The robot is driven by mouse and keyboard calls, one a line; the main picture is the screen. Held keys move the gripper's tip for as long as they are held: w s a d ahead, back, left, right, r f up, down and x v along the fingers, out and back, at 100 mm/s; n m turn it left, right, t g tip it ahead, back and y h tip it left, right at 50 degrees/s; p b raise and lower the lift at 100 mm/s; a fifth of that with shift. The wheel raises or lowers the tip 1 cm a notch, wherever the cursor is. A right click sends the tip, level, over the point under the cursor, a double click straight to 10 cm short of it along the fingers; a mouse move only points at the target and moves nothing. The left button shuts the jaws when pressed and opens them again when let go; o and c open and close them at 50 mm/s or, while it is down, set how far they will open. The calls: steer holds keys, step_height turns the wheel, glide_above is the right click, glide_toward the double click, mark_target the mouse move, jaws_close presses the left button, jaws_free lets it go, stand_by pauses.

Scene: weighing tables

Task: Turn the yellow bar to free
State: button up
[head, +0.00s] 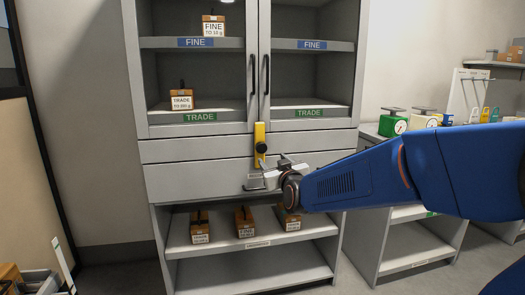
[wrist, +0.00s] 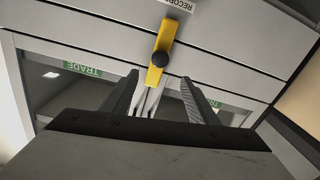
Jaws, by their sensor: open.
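The yellow bar (head: 260,133) stands upright on the cabinet front. It spans the bottom of the two doors and the drawer front below, with a round black knob (head: 261,148) on its lower part. In the wrist view, which is upside down, the yellow bar (wrist: 166,38) and its knob (wrist: 160,59) lie just beyond the fingertips. My gripper (head: 270,176) is below and slightly right of the bar in the head view. In the wrist view my gripper (wrist: 160,77) has its jaws apart and nothing held. I cannot tell the exact gap to the bar.
Door handles (head: 253,75) run vertically above the bar. A drawer handle (head: 255,187) is close by my gripper. Boxed weights (head: 244,222) stand on the open shelf below. Scales (head: 393,122) stand on a table at right.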

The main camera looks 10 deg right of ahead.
mark_target(262, 149)
steer(key=w, duration=1.6)
steer(key=shift+w+a, duration=0.25)
steer(key=shift+w, duration=0.05)
jaws_close()
